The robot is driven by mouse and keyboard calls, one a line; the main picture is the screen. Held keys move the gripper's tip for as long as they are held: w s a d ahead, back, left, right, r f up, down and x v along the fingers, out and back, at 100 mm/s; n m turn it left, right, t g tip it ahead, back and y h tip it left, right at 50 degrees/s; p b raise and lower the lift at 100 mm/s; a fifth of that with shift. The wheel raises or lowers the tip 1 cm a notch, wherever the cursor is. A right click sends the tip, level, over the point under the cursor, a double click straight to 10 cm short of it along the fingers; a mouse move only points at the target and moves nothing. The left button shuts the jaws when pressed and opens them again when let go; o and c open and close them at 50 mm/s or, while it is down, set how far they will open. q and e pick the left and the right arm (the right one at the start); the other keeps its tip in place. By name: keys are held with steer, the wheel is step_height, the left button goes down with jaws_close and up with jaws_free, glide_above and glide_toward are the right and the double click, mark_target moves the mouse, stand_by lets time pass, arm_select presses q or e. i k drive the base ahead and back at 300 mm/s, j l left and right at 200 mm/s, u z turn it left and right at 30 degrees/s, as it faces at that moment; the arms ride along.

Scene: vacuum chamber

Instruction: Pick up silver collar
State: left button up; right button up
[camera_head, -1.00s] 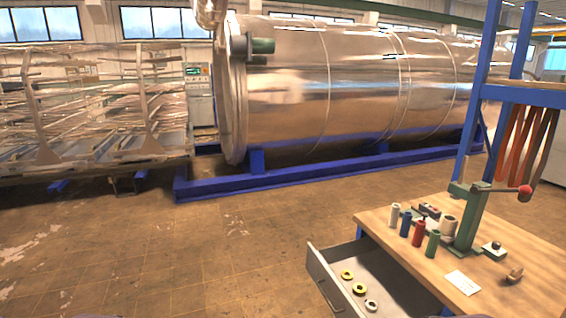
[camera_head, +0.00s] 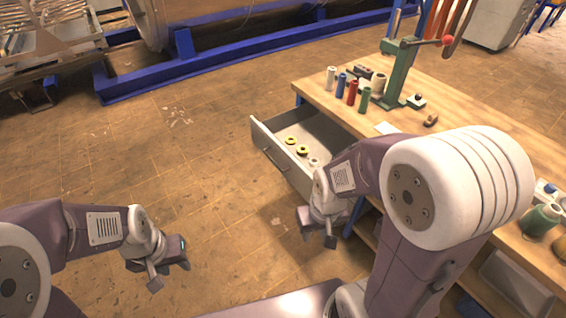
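The silver collar (camera_head: 314,162) is a small pale ring lying in the open drawer (camera_head: 268,148), close to two yellow-and-black rings. My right arm's wrist is just in front of it in the picture. My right gripper (camera_head: 318,233) hangs below and in front of the drawer, with its fingers apart and nothing between them. My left gripper (camera_head: 169,275) is at the lower left, well away from the drawer, above the floor. Its fingers also look apart and empty.
The wooden workbench (camera_head: 460,135) carries several coloured spools, a green press (camera_head: 400,75) and a white card (camera_head: 386,128). Yellow rings (camera_head: 303,150) lie beside the collar. The drawer's raised front and side walls surround them. Open floor (camera_head: 200,170) lies left of the drawer.

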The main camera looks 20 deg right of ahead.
mark_target(314, 159)
steer(key=z, duration=0.95)
